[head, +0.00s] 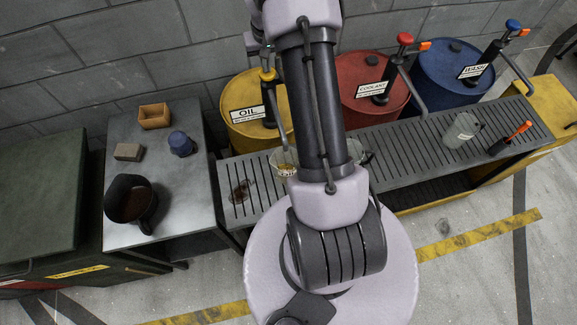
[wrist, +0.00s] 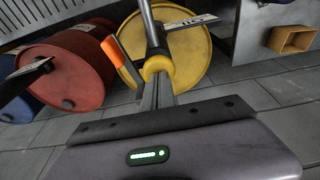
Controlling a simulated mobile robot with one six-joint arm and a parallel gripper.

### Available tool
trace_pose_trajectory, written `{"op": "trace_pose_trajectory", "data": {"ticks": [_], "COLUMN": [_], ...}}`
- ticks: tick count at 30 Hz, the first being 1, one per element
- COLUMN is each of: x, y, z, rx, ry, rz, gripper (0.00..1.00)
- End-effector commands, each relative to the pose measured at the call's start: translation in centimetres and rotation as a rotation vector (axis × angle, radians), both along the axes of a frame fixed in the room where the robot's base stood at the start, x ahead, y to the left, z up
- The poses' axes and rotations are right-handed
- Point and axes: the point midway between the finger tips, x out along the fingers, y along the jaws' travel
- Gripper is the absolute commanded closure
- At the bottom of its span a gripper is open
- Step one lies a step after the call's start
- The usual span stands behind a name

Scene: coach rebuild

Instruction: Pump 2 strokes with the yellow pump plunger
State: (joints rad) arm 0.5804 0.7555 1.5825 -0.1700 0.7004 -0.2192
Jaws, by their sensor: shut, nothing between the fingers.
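The yellow pump plunger (head: 267,75) stands on top of the yellow oil drum (head: 236,130), at the upper end of a dark pump tube. In the wrist view its yellow collar-like top (wrist: 157,66) is just beyond my gripper (wrist: 156,92). My gripper is shut with nothing between its fingers. The fingertips overlap the plunger's lower edge in the picture; I cannot tell whether they touch it. In the head view my arm hides much of the gripper and part of the drum. The pump's spout tube runs down toward a clear jug (head: 284,161) on the slatted bench.
A red coolant drum (head: 352,75) and a blue wash drum (head: 437,65) stand to the right, each with a pump. The slatted bench (head: 410,160) runs in front, with another jug (head: 461,130). A metal table (head: 165,185) at left holds a dark pitcher (head: 131,201).

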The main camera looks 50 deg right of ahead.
Motion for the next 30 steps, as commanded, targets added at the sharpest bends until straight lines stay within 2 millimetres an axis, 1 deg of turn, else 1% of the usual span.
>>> {"op": "trace_pose_trajectory", "data": {"ticks": [10,17,20,30], "x": [-0.1,-0.1,-0.1,-0.1], "y": [0.1,0.1,0.1,0.0], "z": [-0.8,-0.6,-0.2,2.8], "rx": [0.003,0.003,0.003,0.002], "ry": [0.005,0.005,0.004,0.003], "rz": [-0.001,0.0,-0.001,0.0], "gripper": [1.0,1.0,1.0,1.0]}}
